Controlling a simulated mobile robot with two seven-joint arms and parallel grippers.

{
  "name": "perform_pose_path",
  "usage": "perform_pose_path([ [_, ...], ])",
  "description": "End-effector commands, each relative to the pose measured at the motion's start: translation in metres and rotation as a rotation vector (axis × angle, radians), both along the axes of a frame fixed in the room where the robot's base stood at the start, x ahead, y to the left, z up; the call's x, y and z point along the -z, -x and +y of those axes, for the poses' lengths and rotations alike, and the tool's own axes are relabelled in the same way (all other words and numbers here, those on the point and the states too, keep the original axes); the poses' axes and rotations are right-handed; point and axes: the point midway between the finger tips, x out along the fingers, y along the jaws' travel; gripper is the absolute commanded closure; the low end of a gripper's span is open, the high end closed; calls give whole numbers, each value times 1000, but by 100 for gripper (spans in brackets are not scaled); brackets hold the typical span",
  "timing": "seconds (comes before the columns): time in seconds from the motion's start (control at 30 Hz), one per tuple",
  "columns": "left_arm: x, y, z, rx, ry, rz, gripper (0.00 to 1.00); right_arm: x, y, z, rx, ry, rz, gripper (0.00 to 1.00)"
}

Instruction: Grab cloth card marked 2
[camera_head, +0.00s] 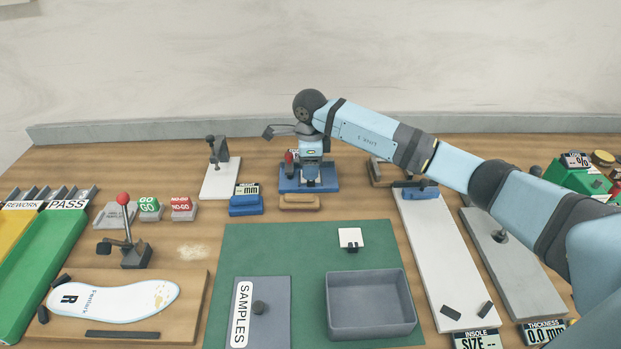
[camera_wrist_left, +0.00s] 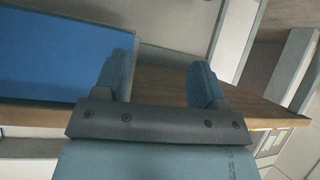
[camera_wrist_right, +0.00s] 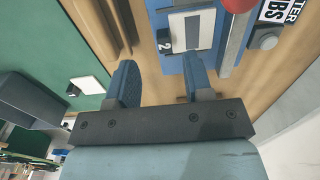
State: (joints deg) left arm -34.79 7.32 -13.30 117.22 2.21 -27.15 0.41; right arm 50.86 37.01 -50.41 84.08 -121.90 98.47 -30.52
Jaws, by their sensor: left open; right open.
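The card marked 2 (camera_wrist_right: 190,31) shows in the right wrist view as a pale rectangle with a black tab bearing a white 2. It lies on the blue base of a device (camera_head: 325,183) at the back middle of the table. My right gripper (camera_head: 311,182) is over that device and hides the card in the head view. In the right wrist view my right gripper (camera_wrist_right: 160,75) is open and empty, with the tab ahead of the gap between its fingers. My left gripper (camera_wrist_left: 162,75) is open and empty, seen only in its own wrist view.
A red-knobbed lever (camera_wrist_right: 238,5) stands close beside the card. A white card with a black clip (camera_head: 350,236) lies on the green mat (camera_head: 300,258), behind a grey tray (camera_head: 371,330). Blue (camera_head: 246,210) and tan (camera_head: 299,205) blocks lie in front of the device.

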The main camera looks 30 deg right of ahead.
Motion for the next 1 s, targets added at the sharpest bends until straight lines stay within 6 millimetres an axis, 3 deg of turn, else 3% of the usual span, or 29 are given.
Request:
perform_pose_path([
  [0.23, -3, -1, -3, -5, 8, -4, 35, 38, -3, -4, 0, -1, 5, 53],
  [0.5, -4, -2, -5, -7, 12, -6, 35, 45, -3, -4, 0, 0, 0, 53],
  [0.53, -4, -2, -5, -7, 12, -6, 35, 45, -3, -4, 0, 0, 0, 55],
  [0.73, -3, -2, -3, -3, 7, -5, 35, 45, -3, -4, 0, 0, 1, 100],
  [1.0, -2, -1, 0, 4, -3, -4, 35, 44, -3, -4, 0, 0, 1, 100],
])
